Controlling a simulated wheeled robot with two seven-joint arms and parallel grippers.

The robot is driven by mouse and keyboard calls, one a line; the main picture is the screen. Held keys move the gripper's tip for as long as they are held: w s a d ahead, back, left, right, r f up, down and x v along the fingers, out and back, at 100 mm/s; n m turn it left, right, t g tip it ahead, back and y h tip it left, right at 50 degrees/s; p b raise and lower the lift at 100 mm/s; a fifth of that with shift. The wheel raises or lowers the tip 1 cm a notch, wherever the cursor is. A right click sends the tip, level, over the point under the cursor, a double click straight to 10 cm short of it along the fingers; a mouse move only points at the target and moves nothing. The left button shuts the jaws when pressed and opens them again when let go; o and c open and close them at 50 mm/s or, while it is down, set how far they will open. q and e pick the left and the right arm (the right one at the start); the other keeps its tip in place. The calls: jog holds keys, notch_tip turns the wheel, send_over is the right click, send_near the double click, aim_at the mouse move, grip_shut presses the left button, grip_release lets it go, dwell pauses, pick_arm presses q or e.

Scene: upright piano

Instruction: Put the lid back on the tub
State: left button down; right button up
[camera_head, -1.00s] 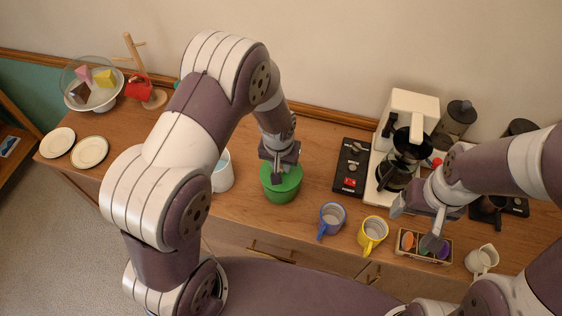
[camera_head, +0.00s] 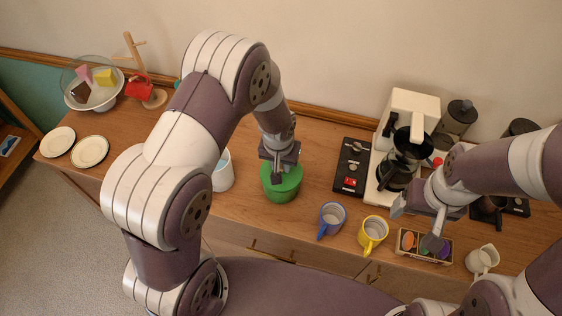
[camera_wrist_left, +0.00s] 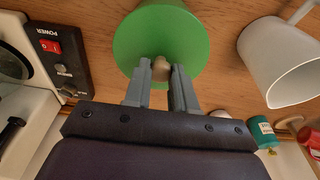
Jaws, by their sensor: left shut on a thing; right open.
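The green tub (camera_head: 282,193) stands on the wooden top in the middle of the head view. Its green lid (camera_wrist_left: 132,46) has a small beige knob (camera_wrist_left: 161,66). My left gripper (camera_head: 277,177) comes down from above and is shut on the knob, seen between the fingers in the left wrist view (camera_wrist_left: 161,74). The lid lies over the tub's mouth with no clear gap in sight; I cannot tell whether it is fully seated. My right gripper (camera_head: 416,224) is open and empty, above the small divided tray (camera_head: 447,258) at the right.
A white vessel (camera_head: 223,174) stands close left of the tub. Blue (camera_head: 331,220) and yellow (camera_head: 372,234) mugs stand to its right, before a black switch panel (camera_head: 350,168) and coffee machine (camera_head: 408,108). Two plates (camera_head: 90,152) lie far left.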

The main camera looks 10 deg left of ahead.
dwell(0.3)
pick_arm(q)
jog(key=shift+c, duration=1.8)
grip_release()
jog(key=shift+r+p, duration=2.85)
jog(key=shift+r, duration=0.7)
grip_shut()
